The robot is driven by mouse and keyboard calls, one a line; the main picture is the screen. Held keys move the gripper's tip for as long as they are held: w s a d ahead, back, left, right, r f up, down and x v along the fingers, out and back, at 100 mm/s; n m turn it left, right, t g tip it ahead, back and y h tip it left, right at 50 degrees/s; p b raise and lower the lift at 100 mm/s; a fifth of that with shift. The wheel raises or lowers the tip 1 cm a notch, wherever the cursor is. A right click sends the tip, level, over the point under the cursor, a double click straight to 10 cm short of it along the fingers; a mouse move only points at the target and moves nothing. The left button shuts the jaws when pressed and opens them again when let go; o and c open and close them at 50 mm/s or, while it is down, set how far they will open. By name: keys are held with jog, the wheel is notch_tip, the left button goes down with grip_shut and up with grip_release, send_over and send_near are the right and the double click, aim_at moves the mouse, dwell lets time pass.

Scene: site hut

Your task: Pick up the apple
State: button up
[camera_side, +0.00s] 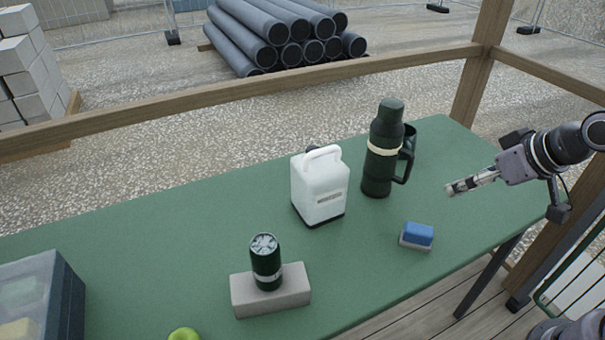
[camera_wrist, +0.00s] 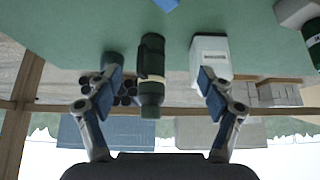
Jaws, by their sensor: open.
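A green apple (camera_side: 184,334) shows at the bottom edge of the side view, on the green table, partly cut off by the frame. I do not see the apple in the wrist view. My gripper (camera_side: 450,189) is at the right of the side view, above the right end of the table, far from the apple. In the wrist view my gripper (camera_wrist: 158,88) has its two fingers spread wide apart, with nothing held between them.
The table (camera_side: 140,240) bears a dark can (camera_side: 266,265) on a grey block (camera_side: 290,292), a white jug (camera_side: 318,190), a tall green flask (camera_side: 380,160), a blue-topped sponge (camera_side: 418,235) and a clear-sided bin (camera_side: 62,300). The table's left middle is clear.

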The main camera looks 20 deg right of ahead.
jog(key=w+a+r+g+y, duration=0.1)
jog(key=w+a+r, duration=0.3)
jog(key=a, duration=0.4)
jog(key=w+a+r+g+y, duration=0.1)
jog(key=w+a+r, duration=0.35)
jog(key=a, duration=0.25)
jog(key=m+g, duration=0.1)
jog(key=g, duration=0.4)
send_over(185, 338)
jog(key=d, duration=0.2)
notch_tip(185, 338, down, 9)
jog(key=shift+y, duration=0.4)
jog(key=d+x, duration=0.1)
jog(key=x, duration=0.8)
jog(key=d+x, duration=0.1)
jog(key=x, duration=0.4)
jog(key=shift+w+d+f, duration=0.3)
jog(key=shift+d+f, duration=0.05)
jog(key=shift+s+x, duration=0.2)
jog(key=shift+x, duration=1.4)
jog(key=shift+s+x, duration=0.25)
jog(key=shift+x, duration=1.35)
jog(key=shift+a, duration=0.15)
